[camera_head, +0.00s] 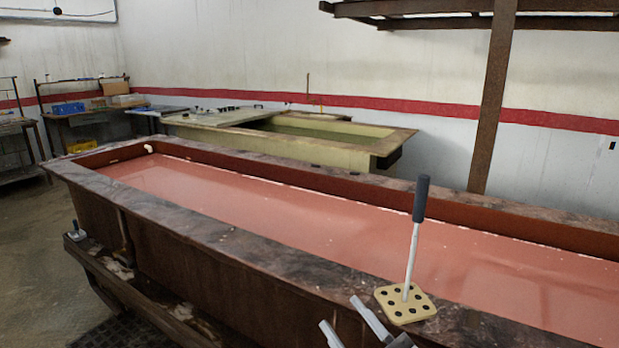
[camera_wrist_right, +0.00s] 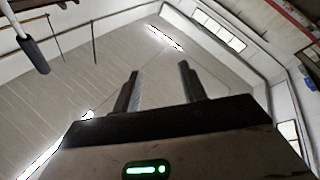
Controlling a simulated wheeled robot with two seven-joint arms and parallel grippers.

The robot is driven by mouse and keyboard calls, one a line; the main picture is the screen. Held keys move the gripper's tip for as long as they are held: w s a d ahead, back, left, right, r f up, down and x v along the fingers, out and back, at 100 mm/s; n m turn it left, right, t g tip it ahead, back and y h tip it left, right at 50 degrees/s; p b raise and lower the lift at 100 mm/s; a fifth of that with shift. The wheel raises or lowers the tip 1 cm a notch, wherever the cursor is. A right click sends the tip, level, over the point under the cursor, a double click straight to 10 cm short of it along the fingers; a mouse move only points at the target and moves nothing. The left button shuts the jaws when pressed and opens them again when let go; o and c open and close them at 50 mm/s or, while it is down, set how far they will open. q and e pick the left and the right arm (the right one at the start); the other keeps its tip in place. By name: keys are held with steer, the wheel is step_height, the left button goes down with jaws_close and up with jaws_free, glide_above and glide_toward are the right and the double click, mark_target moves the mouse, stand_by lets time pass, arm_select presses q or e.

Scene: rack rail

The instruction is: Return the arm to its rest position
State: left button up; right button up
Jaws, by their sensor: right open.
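My right gripper (camera_head: 340,311) shows at the bottom edge of the head view, its two fingers apart and nothing between them. In the right wrist view its fingers (camera_wrist_right: 158,70) point up toward the ceiling, also apart and empty. A pale yellow block with dark holes (camera_head: 405,304) lies on the tank's near rim, to the right of the gripper and apart from it. A white rod with a dark grip (camera_head: 420,198) stands in the block, slightly tilted. The dark grip (camera_wrist_right: 36,56) also shows at the upper left of the wrist view. My left gripper is not in view.
A long tank with a dark rim (camera_head: 215,230) and reddish liquid (camera_head: 330,225) fills the middle. A greenish tank (camera_head: 340,132) stands behind it. A brown post (camera_head: 492,100) rises at the back right. Workbenches stand at the far left. Floor (camera_head: 30,265) is clear at the left.

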steer(key=s+d+f+m+g+h, duration=0.2)
steer(key=s+d+f+m+h, duration=0.1)
steer(key=f, duration=0.6)
steer(key=s+d+f+m+g+h, duration=0.3)
steer(key=s+f+m, duration=0.1)
steer(key=s+f, duration=0.3)
steer(key=s+d+f+m+g+h, duration=0.3)
steer(key=s+f, duration=0.3)
steer(key=f, duration=0.5)
steer(key=shift+d+f+m+h, duration=0.3)
steer(key=shift+d+m, duration=0.1)
steer(key=shift+m, duration=0.4)
steer(key=shift+s, duration=0.1)
steer(key=shift+c, duration=0.5)
steer(key=shift+d+r, duration=0.1)
